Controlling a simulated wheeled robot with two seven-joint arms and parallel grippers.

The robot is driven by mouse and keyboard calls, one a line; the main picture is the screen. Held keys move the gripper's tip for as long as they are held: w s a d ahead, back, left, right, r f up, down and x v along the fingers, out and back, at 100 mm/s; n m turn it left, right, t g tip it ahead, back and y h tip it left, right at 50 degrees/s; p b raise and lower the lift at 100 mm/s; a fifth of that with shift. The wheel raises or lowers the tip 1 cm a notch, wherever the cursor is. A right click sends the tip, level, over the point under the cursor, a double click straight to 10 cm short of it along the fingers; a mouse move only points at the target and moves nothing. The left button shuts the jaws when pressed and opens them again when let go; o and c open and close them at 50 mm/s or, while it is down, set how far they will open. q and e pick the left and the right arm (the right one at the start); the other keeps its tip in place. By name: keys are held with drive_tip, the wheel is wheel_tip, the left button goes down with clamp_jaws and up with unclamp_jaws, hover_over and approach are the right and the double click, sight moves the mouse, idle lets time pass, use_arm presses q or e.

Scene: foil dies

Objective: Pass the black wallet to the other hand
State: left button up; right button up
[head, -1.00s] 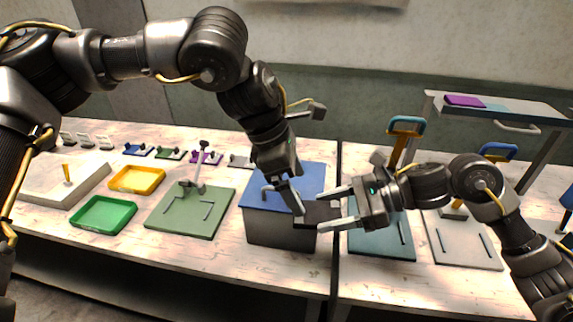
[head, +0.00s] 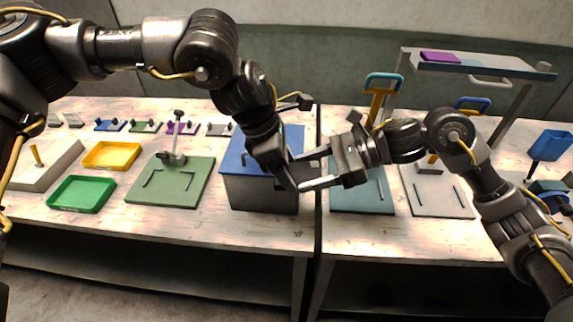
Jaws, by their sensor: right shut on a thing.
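The black wallet (head: 313,168) is a flat dark piece in the air in front of the blue-topped box. My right gripper (head: 308,170) comes from the right and is shut on it, one pale finger above and one below. My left gripper (head: 284,176) hangs down from the upper left, right at the wallet's left end. Its fingers overlap the wallet and the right fingertips in this view, so I cannot tell whether it grips or touches the wallet.
The grey box with a blue top (head: 262,195) stands just behind the hands. A green board (head: 172,190), a green tray (head: 82,194) and a yellow tray (head: 112,155) lie left. A teal board (head: 360,200), a pale board (head: 440,200) and a raised shelf (head: 480,68) are right.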

use_arm(q)
drive_tip(key=c, duration=0.5)
use_arm(e)
drive_tip(key=o, duration=1.1)
